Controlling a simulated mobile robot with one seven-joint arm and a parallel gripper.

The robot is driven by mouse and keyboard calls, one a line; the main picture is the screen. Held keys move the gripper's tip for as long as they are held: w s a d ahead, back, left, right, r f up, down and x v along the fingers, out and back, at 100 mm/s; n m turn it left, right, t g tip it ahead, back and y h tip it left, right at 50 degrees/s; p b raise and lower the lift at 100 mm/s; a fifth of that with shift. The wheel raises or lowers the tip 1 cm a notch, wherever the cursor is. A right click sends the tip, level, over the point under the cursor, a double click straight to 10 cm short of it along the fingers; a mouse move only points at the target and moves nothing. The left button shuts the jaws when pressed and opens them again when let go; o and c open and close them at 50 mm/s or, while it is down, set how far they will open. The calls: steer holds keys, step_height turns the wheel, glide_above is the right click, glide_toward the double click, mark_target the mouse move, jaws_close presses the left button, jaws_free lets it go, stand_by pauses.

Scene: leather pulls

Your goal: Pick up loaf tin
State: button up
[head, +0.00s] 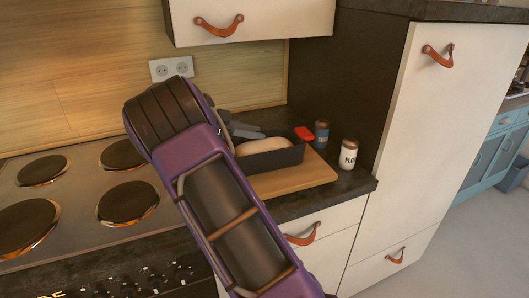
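The dark loaf tin (283,160) sits on a wooden board on the counter, right of the stove. A pale loaf or dough (262,146) shows inside it. A red piece (304,133) shows at the tin's far right end; I cannot tell whether it belongs to the tin. My purple and black arm crosses the view and hides the tin's left end. Grey parts that look like my gripper (243,130) show just beyond the arm, at the tin's far left side. Its fingertips are not clear, and I cannot tell whether it touches the tin.
The wooden board (305,178) reaches near the counter's front edge. A blue jar (321,134) and a white flour jar (349,153) stand right of the tin. A tall white cabinet (425,120) rises at right. An upper cabinet (270,18) hangs above. The stove (75,210) is at left.

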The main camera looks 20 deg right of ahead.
steer(key=shift+x, duration=0.9)
jaws_close()
stand_by(0.6)
